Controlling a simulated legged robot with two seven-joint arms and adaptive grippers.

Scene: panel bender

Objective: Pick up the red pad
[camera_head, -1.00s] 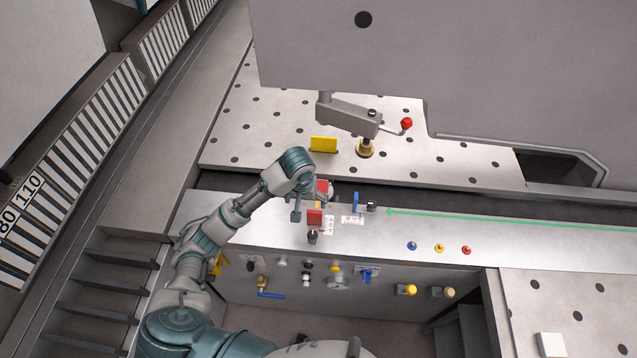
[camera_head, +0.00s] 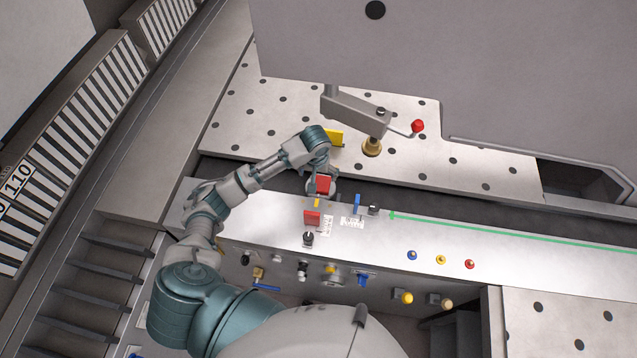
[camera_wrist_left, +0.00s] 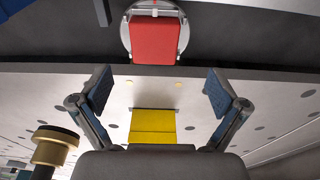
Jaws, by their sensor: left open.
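A red pad (camera_head: 323,184) sits at a round pale mount in the dark gap behind the control ledge. It also shows in the left wrist view (camera_wrist_left: 154,40), at the top centre. In the head view the forearm bends down toward the pad and the fingers are hard to make out. My right gripper is not in view.
A yellow pad (camera_wrist_left: 152,125) stands on the perforated table, partly hidden by my arm in the head view. A brass knob (camera_head: 372,147) and red-tipped lever (camera_head: 417,126) are to its right. A blue piece (camera_head: 357,203) stands on the ledge, with coloured buttons farther right.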

